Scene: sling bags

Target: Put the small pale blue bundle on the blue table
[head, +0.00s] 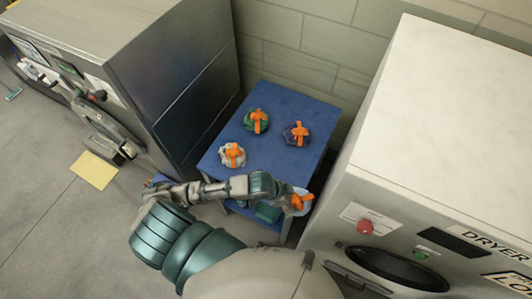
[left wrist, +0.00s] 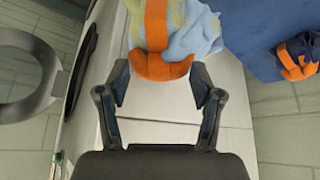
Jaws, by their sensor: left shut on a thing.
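My left gripper (head: 286,199) is shut on the orange strap of the small pale blue bundle (head: 307,207). The bundle hangs near the front right corner of the blue table (head: 282,98), close to the dryer. In the left wrist view the bundle (left wrist: 197,35) shows pale blue and yellowish cloth, with its orange strap between the fingertips (left wrist: 162,78). The blue table (left wrist: 252,40) lies to its right in that view. My right gripper is not in view.
On the table sit a green bundle (head: 249,126), a dark bundle (head: 290,137) and a whitish bundle (head: 225,160), each with an orange strap. The front right tabletop looks clear. A white dryer (head: 440,110) stands right, a grey machine (head: 150,60) left.

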